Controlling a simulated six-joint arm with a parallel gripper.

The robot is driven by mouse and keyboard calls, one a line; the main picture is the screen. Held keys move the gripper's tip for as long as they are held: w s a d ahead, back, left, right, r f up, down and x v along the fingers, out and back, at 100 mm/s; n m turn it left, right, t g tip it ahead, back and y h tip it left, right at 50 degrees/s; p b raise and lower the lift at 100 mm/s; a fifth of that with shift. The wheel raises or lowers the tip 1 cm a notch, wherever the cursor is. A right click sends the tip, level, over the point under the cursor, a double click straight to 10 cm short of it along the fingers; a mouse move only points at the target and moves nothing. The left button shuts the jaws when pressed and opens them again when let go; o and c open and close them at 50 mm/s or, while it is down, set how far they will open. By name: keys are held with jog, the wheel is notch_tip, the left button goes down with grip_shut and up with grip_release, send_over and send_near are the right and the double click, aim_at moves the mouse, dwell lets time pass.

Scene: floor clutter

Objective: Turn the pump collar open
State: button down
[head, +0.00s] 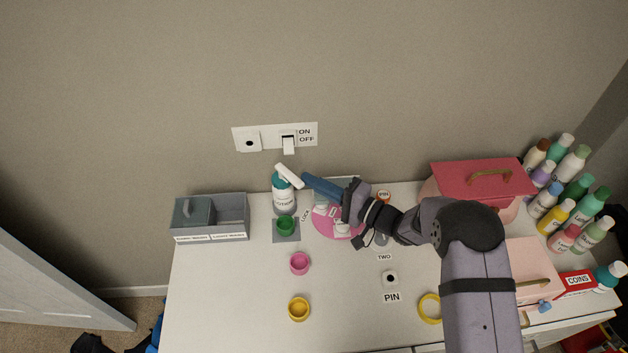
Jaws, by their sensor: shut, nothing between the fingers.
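The lotion bottle (284,199) stands at the back of the white table, below the wall switch. It has a white pump head (289,176) tilted in the picture and a teal collar (280,183) under it. My gripper (306,180) comes in from the right with its blue fingers shut and empty. The fingertips are close to the right side of the pump head and collar. I cannot tell whether they touch. My arm hides part of the table behind it.
A pink disc (325,224) lies under my wrist. A grey divided box (211,219) stands left. Green (286,223), pink (300,263) and yellow (299,309) cups stand in front. A red-lidded box (480,178) and several bottles fill the right. The front-left table is clear.

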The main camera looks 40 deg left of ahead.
jog(key=shift+s, duration=0.15)
jog(key=s+b, duration=0.6)
jog(key=b, duration=0.4)
jog(key=shift+a, duration=0.25)
dwell(0.5)
jog(key=w+d+b, duration=0.3)
jog(key=w, duration=0.1)
jog(key=s+d+b, duration=0.2)
jog(key=s+d, duration=0.3)
jog(key=d, duration=0.3)
jog(key=shift+s+d, duration=0.2)
jog(key=shift+d, duration=0.15)
